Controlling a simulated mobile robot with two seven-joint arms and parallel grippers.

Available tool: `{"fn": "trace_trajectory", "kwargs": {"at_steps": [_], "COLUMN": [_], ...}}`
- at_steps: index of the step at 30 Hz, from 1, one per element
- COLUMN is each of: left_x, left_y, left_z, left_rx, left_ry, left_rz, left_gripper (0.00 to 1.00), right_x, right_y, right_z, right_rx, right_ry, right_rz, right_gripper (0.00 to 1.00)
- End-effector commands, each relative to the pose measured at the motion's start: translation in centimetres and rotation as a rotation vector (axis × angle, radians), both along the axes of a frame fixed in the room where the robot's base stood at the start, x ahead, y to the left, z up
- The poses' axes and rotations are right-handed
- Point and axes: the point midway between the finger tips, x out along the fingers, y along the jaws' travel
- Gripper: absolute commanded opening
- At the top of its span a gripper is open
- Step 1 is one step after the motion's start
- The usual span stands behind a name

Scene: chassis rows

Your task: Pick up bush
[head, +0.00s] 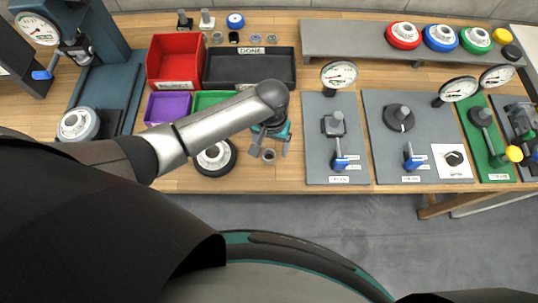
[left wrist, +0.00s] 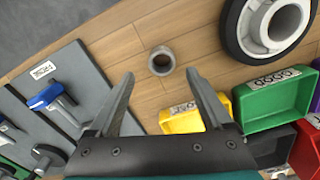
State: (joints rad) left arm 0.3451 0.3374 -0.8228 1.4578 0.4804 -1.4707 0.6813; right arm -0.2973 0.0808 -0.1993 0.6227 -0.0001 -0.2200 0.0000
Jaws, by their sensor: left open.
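The bush (head: 268,156) is a small grey metal ring standing on the wooden bench near its front edge. It shows in the left wrist view (left wrist: 161,61) as a round ring with a dark hole, just beyond the fingertips and roughly centred between them. My left gripper (head: 270,149) is open and empty, pointing down over the bench close to the bush. In the left wrist view its two fingers (left wrist: 160,76) are spread wide. I cannot tell the exact height of the fingertips above the bush. My right gripper is not in view.
A black-rimmed wheel-like part (head: 215,158) lies just left of the bush. Red (head: 175,62), purple (head: 167,107) and green (head: 211,99) bins and a black tray (head: 250,68) stand behind. A grey gauge plate (head: 336,135) is to the right. Bare wood surrounds the bush.

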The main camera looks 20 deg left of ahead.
Motion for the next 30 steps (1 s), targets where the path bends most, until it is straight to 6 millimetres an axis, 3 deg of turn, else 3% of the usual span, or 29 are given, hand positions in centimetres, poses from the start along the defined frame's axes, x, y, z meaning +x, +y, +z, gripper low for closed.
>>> {"fn": "trace_trajectory", "kwargs": {"at_steps": [6,16,30], "left_x": [-0.5,-0.5,-0.5], "left_y": [0.3,0.3,0.4], "left_z": [-3.4,-3.9,-3.9], "left_rx": [0.002,0.001,0.001], "left_ry": [0.003,0.000,0.001], "left_rz": [0.001,0.000,0.000], "left_gripper": [0.83,0.83,0.32], "right_x": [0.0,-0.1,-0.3], "right_y": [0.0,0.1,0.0], "right_z": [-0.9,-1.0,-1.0], "right_rx": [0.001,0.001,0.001], "right_ry": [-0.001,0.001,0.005], "right_rz": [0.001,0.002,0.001], "right_gripper": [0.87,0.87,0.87]}}
